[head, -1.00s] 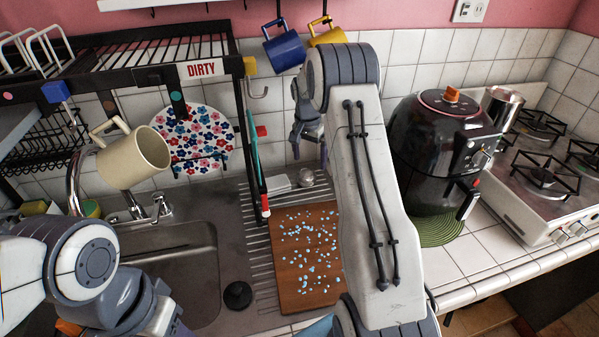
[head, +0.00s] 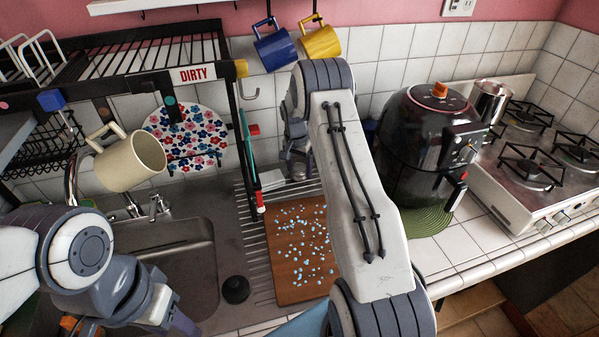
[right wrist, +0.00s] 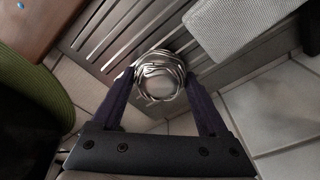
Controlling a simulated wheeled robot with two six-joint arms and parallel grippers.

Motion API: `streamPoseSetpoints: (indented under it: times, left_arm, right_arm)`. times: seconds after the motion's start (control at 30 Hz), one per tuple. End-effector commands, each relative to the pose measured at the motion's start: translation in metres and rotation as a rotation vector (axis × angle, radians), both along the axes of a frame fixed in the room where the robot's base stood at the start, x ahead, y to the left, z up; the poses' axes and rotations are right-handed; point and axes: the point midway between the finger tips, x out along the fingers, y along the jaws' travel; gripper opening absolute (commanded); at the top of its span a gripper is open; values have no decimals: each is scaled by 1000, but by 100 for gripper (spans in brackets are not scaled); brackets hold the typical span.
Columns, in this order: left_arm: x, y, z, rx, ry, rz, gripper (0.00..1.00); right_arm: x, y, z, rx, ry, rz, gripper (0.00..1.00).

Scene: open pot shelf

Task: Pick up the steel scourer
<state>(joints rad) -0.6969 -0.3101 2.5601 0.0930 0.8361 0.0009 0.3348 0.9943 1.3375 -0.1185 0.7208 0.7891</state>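The steel scourer (right wrist: 158,80) is a round coil of silvery wire on the ridged metal drainer, in the upper middle of the right wrist view. My right gripper (right wrist: 159,76) is open, with one dark finger on each side of the scourer. Its fingertips are close to the scourer's sides; I cannot tell whether they touch. In the head view my right gripper (head: 298,160) is low over the drainer behind the cutting board, and the scourer is largely hidden by it. My left arm is at the lower left; its fingers are not clear.
A brown cutting board (head: 297,285) with blue bits lies in front. A black rack (head: 240,130) stands to the left, with a cream mug (head: 132,165). A black air fryer (head: 420,150) on a green mat (head: 425,222) is to the right. A white block (head: 272,178) sits near the scourer.

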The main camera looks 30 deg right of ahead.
Motion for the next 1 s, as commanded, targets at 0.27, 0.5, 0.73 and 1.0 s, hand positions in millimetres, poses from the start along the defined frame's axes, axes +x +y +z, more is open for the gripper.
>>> streamPoseSetpoints:
  times: [0.27, 0.5, 0.73, 1.0]
  left_arm:
    - [0, 0, 0, 0, 0, 0, 50]
    - [0, 0, -9, 0, 0, 0, 50]
    - [0, 0, -25, 0, 0, -1, 50]
    - [0, 0, -41, 0, 0, -1, 50]
  right_arm:
    - [0, -1, 1, 0, 0, -1, 24]
    - [1, -1, 15, -1, -4, -1, 24]
    - [-14, -9, 48, 0, -1, -6, 24]
    - [-59, -33, 79, -1, -4, -5, 24]
